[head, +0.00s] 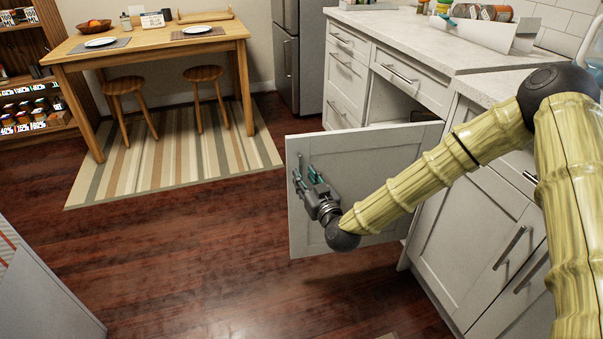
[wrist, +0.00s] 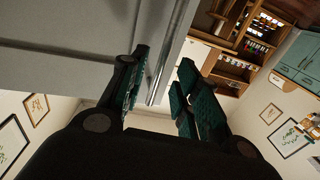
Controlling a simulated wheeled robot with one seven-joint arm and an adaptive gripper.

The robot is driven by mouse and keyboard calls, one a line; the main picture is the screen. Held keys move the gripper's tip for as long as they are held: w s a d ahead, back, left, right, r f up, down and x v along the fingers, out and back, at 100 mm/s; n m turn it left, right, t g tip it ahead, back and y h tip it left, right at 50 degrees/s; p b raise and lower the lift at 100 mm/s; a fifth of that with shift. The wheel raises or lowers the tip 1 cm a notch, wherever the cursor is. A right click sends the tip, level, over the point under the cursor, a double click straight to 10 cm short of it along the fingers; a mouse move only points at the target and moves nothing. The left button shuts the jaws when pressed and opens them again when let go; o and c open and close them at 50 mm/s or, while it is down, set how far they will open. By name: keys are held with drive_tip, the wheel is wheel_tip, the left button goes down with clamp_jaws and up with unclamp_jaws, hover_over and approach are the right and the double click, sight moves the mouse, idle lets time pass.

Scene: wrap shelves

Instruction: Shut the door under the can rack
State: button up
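The white cabinet door (head: 375,150) stands swung open below the counter, with the dark cabinet opening (head: 395,104) behind it. Its bar handle (head: 298,180) is near the door's left edge and also shows in the wrist view (wrist: 172,50). My gripper (head: 310,180) is at the door's front face by the handle. In the wrist view its teal-padded fingers (wrist: 160,92) are spread, with the handle running between them. I see gaps beside the bar, so it does not look clamped. The can rack (head: 490,32) is white and holds cans on the counter above.
The counter (head: 430,38) and its drawers (head: 410,75) are above the door. Closed lower cabinets (head: 475,240) stand to the right. A wooden table (head: 150,42) with two stools is at the back left on a striped rug (head: 180,155). The wooden floor left of the door is clear.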

sight(301, 171)
drive_tip(key=shift+x, duration=1.8)
clamp_jaws()
